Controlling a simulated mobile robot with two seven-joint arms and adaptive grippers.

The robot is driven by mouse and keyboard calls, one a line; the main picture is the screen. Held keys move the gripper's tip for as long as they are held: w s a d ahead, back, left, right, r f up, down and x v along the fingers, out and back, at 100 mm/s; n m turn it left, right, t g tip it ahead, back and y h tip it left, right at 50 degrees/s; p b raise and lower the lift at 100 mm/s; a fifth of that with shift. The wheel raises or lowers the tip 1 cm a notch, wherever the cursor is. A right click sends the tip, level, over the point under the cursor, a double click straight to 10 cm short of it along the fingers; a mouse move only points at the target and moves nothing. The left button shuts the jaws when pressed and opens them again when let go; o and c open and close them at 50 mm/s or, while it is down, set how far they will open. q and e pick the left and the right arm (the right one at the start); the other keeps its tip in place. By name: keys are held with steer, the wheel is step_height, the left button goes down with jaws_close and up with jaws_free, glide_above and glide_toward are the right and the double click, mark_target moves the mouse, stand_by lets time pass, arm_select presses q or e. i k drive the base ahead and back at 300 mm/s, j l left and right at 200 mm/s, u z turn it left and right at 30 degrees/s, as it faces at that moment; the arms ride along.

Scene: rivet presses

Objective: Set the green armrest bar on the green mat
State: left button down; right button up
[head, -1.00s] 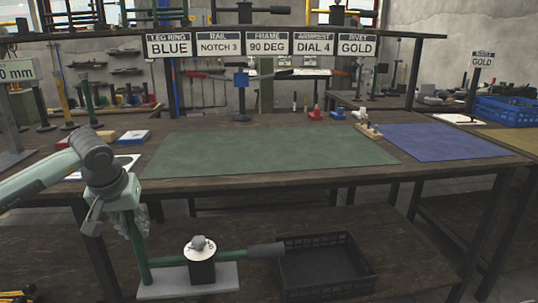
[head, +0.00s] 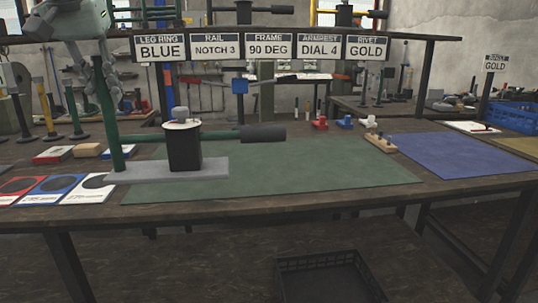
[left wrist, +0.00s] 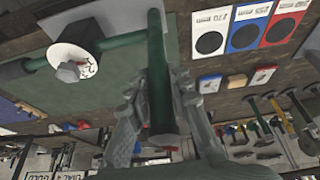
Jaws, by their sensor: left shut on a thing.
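The green armrest bar (head: 222,135) runs sideways, with a dark grip at its right end. It joins a black block with a white dial (head: 183,126) and an upright green post (head: 106,115) on a grey base plate (head: 170,172). My left gripper (head: 96,88) is shut on the upper post, which also shows in the left wrist view (left wrist: 157,70). The assembly is upright, with its plate over the left part of the green mat (head: 290,165) and past its left edge. I cannot tell whether the plate touches the mat. My right gripper is out of view.
A blue mat (head: 455,160) lies to the right. Printed cards (head: 50,188) with dark discs lie at the table's left front. Small boxes (head: 88,150) sit behind them. A wooden block with pegs (head: 380,142) stands at the mat's right. A black crate (head: 330,275) sits below.

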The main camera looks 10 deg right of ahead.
mark_target(236, 163)
steer(key=i, duration=1.1)
